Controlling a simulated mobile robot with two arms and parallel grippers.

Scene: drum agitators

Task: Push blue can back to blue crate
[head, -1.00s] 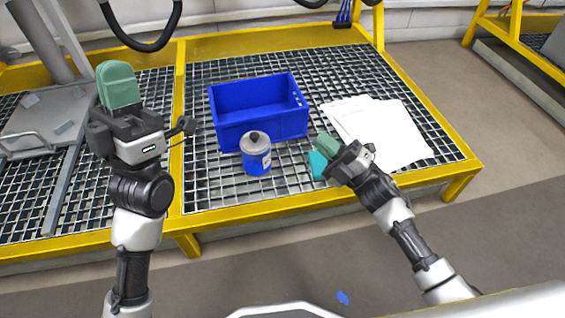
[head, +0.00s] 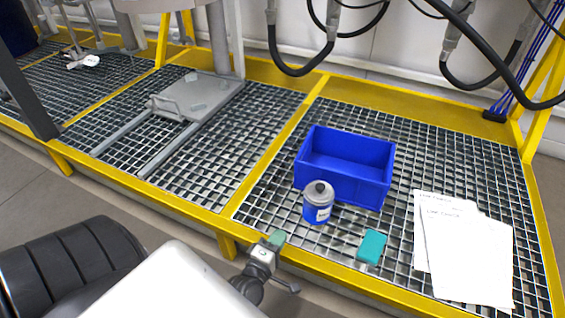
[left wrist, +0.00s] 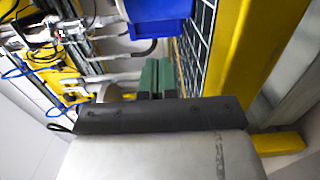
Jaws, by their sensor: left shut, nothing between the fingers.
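The blue can (head: 317,207), with a grey lid and black knob, stands upright on the grating in the head view. It is just in front of the blue crate (head: 342,187), near its left front part. The crate is open and looks empty. My left gripper (head: 277,238), with green fingertips, is at the yellow front edge, in front and to the left of the can, apart from it. Its fingers (left wrist: 157,78) are together and empty in the left wrist view. A blue shape beyond them there is cut off at the top; I cannot tell which object it is. My right gripper is out of view.
A teal block (head: 371,246) lies right of the can. White papers (head: 468,250) cover the grating further right. A grey metal plate (head: 195,95) with rails lies on the left grating. Black hoses hang behind the crate. The grating left of the can is clear.

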